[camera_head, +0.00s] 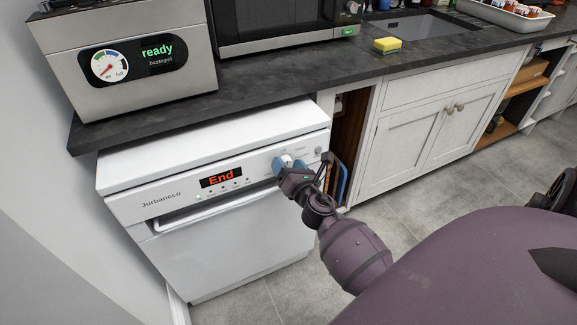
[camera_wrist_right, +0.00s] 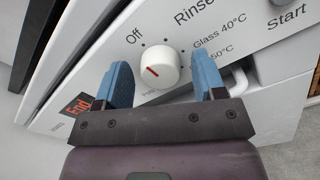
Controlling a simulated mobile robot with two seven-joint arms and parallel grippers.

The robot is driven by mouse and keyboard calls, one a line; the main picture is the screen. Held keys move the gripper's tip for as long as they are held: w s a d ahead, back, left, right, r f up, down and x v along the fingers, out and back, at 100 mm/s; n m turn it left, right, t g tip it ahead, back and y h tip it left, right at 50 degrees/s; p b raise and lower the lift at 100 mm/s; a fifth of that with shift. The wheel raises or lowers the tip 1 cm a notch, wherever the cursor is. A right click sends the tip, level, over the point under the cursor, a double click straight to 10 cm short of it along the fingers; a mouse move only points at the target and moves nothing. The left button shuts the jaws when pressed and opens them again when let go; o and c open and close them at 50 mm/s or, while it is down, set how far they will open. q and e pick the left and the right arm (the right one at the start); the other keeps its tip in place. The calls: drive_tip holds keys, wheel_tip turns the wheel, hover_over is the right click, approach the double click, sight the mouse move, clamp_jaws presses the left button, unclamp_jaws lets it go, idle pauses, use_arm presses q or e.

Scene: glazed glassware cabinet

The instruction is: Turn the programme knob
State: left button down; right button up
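The white dishwasher (camera_head: 225,245) stands under the dark counter, its display (camera_head: 221,178) reading "End" in red. The programme knob (camera_wrist_right: 159,68) is a round white dial with a red mark, among labels such as "Off", "Rinse" and "Glass 40°C". In the head view the knob (camera_head: 287,160) is partly hidden by my right gripper. My right gripper (camera_wrist_right: 163,82) is open, with one blue finger on each side of the knob. I see a gap between the fingers and the knob. My left gripper is not in view.
A grey appliance with a "ready" display (camera_head: 130,60) and a microwave (camera_head: 285,22) stand on the counter (camera_head: 250,82). A yellow sponge (camera_head: 387,45) lies near the sink. White cupboard doors (camera_head: 420,135) are to the right.

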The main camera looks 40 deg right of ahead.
drive_tip(key=shift+s, duration=0.15)
drive_tip(key=v, duration=1)
drive_tip(key=shift+s+b, duration=0.3)
drive_tip(key=shift+b, duration=0.1)
